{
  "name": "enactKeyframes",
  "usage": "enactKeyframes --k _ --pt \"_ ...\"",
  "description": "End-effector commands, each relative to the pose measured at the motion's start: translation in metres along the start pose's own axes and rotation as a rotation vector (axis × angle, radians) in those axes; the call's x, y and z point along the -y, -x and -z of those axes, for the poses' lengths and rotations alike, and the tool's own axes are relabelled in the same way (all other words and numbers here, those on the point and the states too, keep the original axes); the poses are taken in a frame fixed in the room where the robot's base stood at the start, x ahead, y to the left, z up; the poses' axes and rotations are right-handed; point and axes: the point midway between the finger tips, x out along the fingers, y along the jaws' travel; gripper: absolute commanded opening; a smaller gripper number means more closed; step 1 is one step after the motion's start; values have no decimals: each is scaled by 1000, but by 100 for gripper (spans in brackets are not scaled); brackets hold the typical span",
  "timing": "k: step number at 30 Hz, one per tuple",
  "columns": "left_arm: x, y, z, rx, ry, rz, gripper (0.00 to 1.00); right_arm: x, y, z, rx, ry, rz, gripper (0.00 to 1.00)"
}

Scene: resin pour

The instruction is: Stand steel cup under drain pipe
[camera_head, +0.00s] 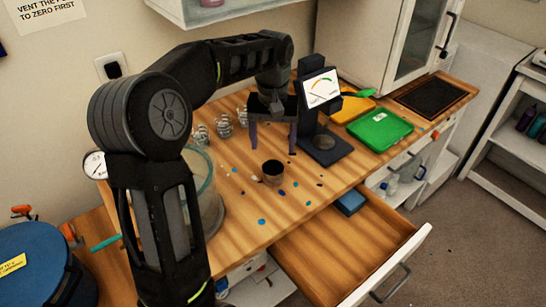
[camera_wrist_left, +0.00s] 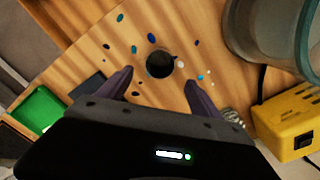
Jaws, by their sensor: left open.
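A small dark steel-coloured cup (camera_head: 273,174) stands upright on the wooden worktop among scattered coloured spots; the left wrist view shows it from above (camera_wrist_left: 160,64). My left gripper (camera_head: 273,149) is open and empty, pointing down above and just behind the cup. In the left wrist view its two fingertips (camera_wrist_left: 159,79) are spread either side of the cup's near edge, apart from it. A teal tube (camera_head: 105,243) sticks out beside an orange handle at the left; I cannot tell if it is the drain pipe. My right gripper is not in view.
A large glass vessel (camera_head: 205,195) stands left of the cup, partly behind my arm. A dial-faced stand (camera_head: 325,147) and a green tray (camera_head: 380,131) are to the right. An open drawer (camera_head: 345,255) juts out in front. A blue drum (camera_head: 40,262) stands at lower left.

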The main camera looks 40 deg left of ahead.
Motion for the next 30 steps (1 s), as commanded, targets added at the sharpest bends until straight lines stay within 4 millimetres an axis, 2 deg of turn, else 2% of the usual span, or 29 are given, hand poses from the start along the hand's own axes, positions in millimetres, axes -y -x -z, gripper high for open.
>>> enactKeyframes --k 3,8,23,25,28,30 --pt "0 14 0 0 0 0 75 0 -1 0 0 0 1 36" --pt "0 20 0 1 0 0 75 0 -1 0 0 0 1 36" --pt "0 20 0 1 0 0 75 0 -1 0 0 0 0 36" --pt "0 20 0 1 -1 0 78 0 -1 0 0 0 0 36" --pt "-5 15 2 -12 -11 -15 78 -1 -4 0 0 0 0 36" --pt "-15 7 7 -39 -32 -46 78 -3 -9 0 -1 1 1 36"
